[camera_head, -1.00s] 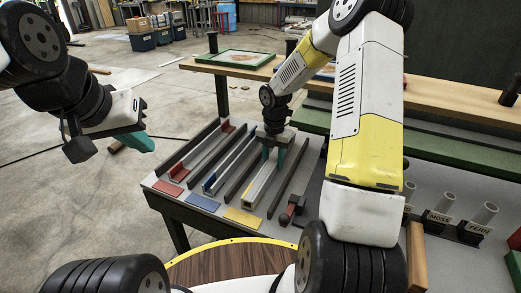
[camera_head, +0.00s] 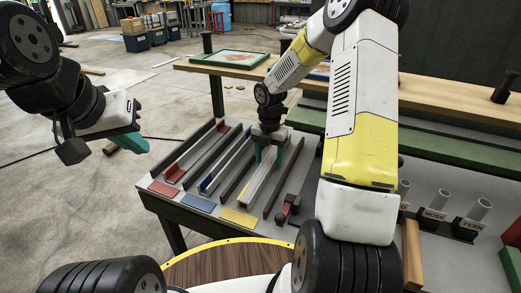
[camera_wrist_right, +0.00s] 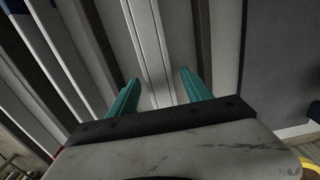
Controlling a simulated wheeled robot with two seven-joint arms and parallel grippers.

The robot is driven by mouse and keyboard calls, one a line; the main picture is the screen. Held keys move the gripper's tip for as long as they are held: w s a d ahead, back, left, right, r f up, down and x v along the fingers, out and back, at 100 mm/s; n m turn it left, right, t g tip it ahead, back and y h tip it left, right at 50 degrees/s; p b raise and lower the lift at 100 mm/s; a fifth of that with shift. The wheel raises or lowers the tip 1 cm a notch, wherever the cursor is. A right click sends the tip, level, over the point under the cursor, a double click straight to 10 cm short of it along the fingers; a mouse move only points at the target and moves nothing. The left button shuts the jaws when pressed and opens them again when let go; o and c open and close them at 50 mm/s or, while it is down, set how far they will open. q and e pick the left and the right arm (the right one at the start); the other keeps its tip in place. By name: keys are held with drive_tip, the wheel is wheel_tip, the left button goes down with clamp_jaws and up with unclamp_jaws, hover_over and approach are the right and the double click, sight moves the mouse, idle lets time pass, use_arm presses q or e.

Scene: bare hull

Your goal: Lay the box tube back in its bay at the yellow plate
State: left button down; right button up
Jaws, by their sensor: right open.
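The box tube (camera_head: 256,186) is a long pale grey bar. It lies in the bay between two dark dividers, with its near end just behind the yellow plate (camera_head: 239,218). My right gripper (camera_head: 267,155) points down over the tube's far part, open, with its teal fingers on either side. In the right wrist view the tube (camera_wrist_right: 152,45) runs between the two spread fingers (camera_wrist_right: 159,78).
A red-and-black tool (camera_head: 287,208) lies to the right. Labelled tube holders (camera_head: 432,217) stand further right. A wooden shelf (camera_head: 235,72) runs behind.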

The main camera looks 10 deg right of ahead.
sight(269, 161)
wheel_tip(269, 161, up, 7)
idle(0.3)
drive_tip(key=shift+s, duration=0.1)
